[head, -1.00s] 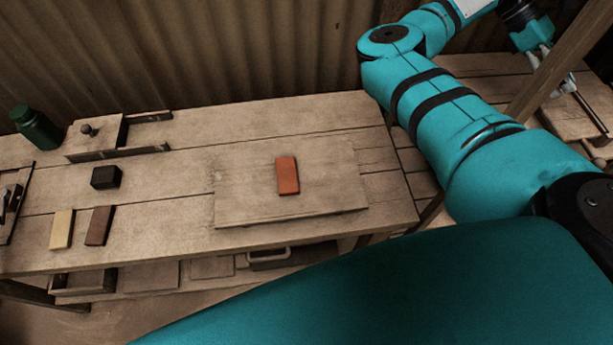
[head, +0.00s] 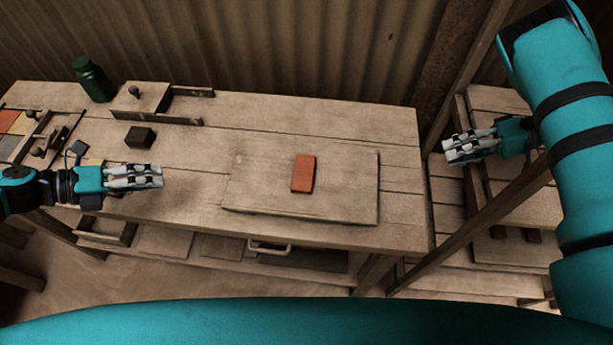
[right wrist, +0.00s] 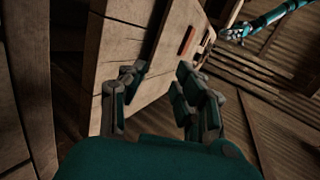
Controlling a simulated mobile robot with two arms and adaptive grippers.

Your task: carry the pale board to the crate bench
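The pale board (head: 345,195) lies flat on the right part of the long plank bench (head: 300,115), with an orange-red tile (head: 303,174) on top of it. My left gripper (head: 160,177) is over the front left part of the bench, empty, left of the board and apart from it; its fingers look parted. My right gripper (head: 446,151) is right of the board, past the bench's end, not touching it. In the right wrist view its fingers (right wrist: 162,85) are spread with nothing between them. A second plank bench (head: 500,105) stands at the right; I cannot tell whether it is the crate bench.
A slanting wooden post (head: 485,220) stands in front of the right bench, near my right arm. A black block (head: 140,137), a green bottle (head: 92,80) and a knobbed wooden fixture (head: 145,97) stand on the left of the long bench. Its middle strip is mostly clear.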

